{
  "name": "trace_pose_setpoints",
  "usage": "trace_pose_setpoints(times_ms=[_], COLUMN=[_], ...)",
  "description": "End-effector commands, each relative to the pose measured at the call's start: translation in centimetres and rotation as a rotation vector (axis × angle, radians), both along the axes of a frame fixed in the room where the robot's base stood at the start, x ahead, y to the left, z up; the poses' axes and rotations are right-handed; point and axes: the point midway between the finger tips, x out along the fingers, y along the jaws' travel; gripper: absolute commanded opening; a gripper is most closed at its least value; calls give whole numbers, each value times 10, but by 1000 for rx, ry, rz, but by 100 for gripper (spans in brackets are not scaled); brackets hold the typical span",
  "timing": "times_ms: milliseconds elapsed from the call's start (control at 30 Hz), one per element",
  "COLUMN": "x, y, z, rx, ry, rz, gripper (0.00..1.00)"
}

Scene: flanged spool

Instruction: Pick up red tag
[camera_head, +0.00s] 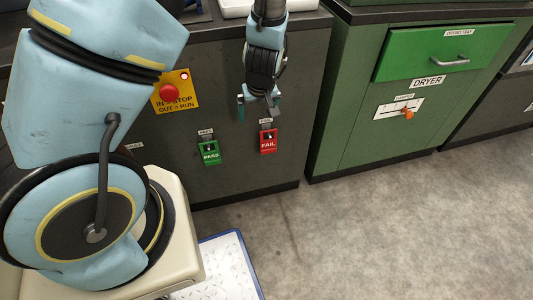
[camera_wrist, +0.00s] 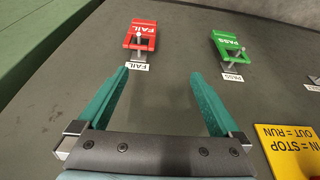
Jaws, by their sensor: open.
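The red tag (camera_head: 268,142), marked FAIL, hangs on the dark cabinet front below a small white label. In the wrist view the red tag (camera_wrist: 142,36) is at the top left, hanging on a metal hook. My gripper (camera_head: 256,105) is above the red tag and slightly left of it in the head view. In the wrist view my gripper (camera_wrist: 160,75) has its teal fingers spread apart, with nothing between them. The red tag lies beyond the fingertips, nearer the left finger, and does not touch them.
A green PASS tag (camera_head: 209,152) hangs left of the red tag. A yellow sign with a red stop button (camera_head: 169,91) is further left. The green dryer cabinet (camera_head: 345,120) with its orange lever (camera_head: 408,113) stands to the right. The floor in front is clear.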

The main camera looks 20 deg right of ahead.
Motion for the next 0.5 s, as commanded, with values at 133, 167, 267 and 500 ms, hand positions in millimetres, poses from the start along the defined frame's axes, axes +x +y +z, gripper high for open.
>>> trace_pose_setpoints(times_ms=[133, 167, 267, 500], x=[-11, -12, -12, 2], y=[-24, -27, -32, -34], z=[-37, -39, -48, -82], rx=[2, 1, -1, -1], ry=[-50, -57, -70, -72], rz=[-22, -25, -26, -26], gripper=[100, 100, 100, 100])
